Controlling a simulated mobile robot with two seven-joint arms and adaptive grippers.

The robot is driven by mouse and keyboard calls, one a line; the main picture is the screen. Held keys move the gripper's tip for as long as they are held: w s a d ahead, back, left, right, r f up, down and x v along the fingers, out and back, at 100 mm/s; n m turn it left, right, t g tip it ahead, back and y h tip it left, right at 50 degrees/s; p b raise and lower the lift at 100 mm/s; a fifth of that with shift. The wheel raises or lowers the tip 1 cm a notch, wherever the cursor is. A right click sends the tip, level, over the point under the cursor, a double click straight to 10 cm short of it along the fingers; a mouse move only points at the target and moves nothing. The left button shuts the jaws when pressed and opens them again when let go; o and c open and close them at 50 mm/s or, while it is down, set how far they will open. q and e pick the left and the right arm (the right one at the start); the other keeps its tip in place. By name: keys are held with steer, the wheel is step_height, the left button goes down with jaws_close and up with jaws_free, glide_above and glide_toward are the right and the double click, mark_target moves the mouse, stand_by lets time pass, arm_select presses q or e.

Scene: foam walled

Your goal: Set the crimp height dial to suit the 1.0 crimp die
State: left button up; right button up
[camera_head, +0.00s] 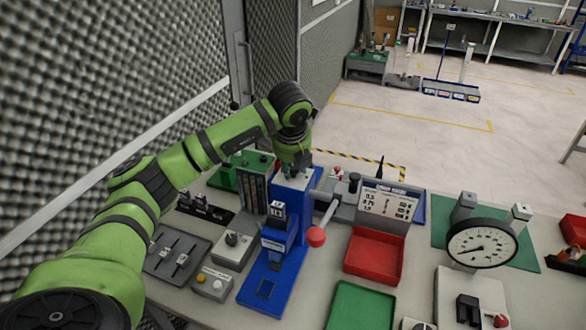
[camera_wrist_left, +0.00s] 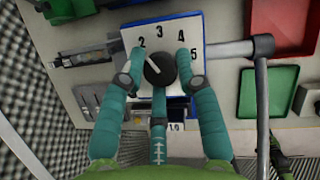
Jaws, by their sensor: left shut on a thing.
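The blue crimp press (camera_head: 268,272) stands on the bench with a red-ended lever (camera_head: 316,236) to its right. A die marked 1.0 (camera_head: 277,209) sits at its front; the 1.0 label (camera_wrist_left: 175,127) also shows in the left wrist view. The white dial plate (camera_wrist_left: 205,28) on top shows 2, 3, 4 and 5. Its black knob (camera_wrist_left: 160,69) has a white line pointing up-left, roughly toward 2. My left gripper (camera_head: 296,172) is shut on the knob, with its teal fingers (camera_wrist_left: 158,84) around it. A white chart (camera_head: 390,201) stands behind; its figures are hard to read. My right gripper is out of view.
A red tray (camera_head: 374,256) and green tray (camera_head: 361,306) lie right of the press. A round gauge (camera_head: 481,244) stands farther right. A grey knob box (camera_head: 234,247), a yellow-button box (camera_head: 212,284) and a grey tool tray (camera_head: 177,258) are on the left.

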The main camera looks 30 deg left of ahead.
arm_select(q)
steer(key=m+h+b, duration=0.1)
steer(key=m+b, duration=0.2)
steer(key=shift+a+f+t, duration=0.1)
steer(key=shift+t, duration=0.2)
steer(key=m+h+b, duration=0.1)
steer(key=m, duration=0.3)
steer(key=shift+a+h, duration=0.1)
steer(key=shift+h, duration=0.2)
steer(key=m, duration=0.1)
steer(key=m+h, duration=0.1)
steer(key=m, duration=0.1)
steer(key=shift+r+m, duration=0.2)
steer(key=shift+m, duration=0.1)
steer(key=shift+a+m+g+h+p, duration=0.1)
steer(key=shift+m+g+h+p, duration=0.55)
steer(key=shift+m, duration=1.15)
steer(key=shift+b, duration=0.3)
steer(key=o, duration=1.1)
steer(key=v, duration=1.2)
steer(key=shift+a+f, duration=0.1)
